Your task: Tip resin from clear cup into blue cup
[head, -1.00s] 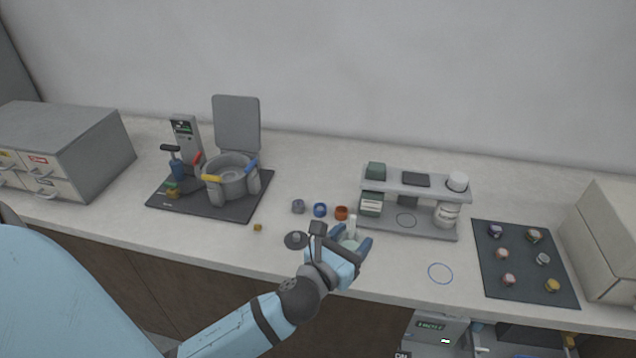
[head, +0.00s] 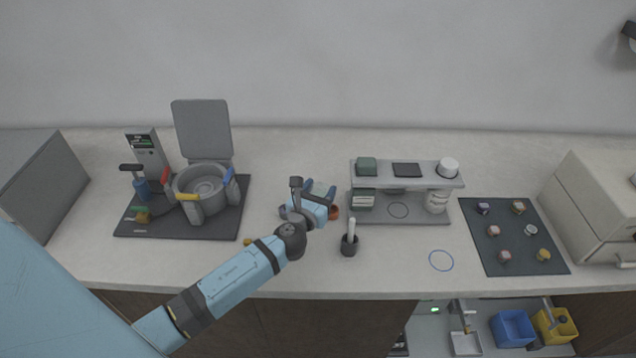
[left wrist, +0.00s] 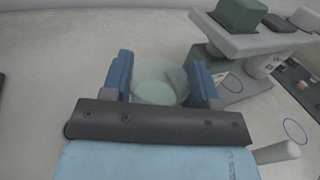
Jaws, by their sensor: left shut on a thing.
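My left gripper (head: 320,190) is over the row of small cups in the middle of the counter. Its blue fingers are shut on the clear cup (left wrist: 158,92), which shows in the left wrist view as a see-through cup with a pale greenish content. I cannot tell whether it is tilted. The blue cup is hidden behind the gripper in the head view and does not show in the left wrist view. The orange cup (head: 334,213) peeks out right of the gripper, and part of the grey cup (head: 283,212) shows on its left. My right gripper is not in view.
A dark holder with a white stick (head: 349,242) stands in front of the grey shelf stand (head: 408,215). The mounting press (head: 203,188) is on the left. A dark mat (head: 513,232) with several small samples lies right. Counter around the blue ring mark (head: 441,260) is clear.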

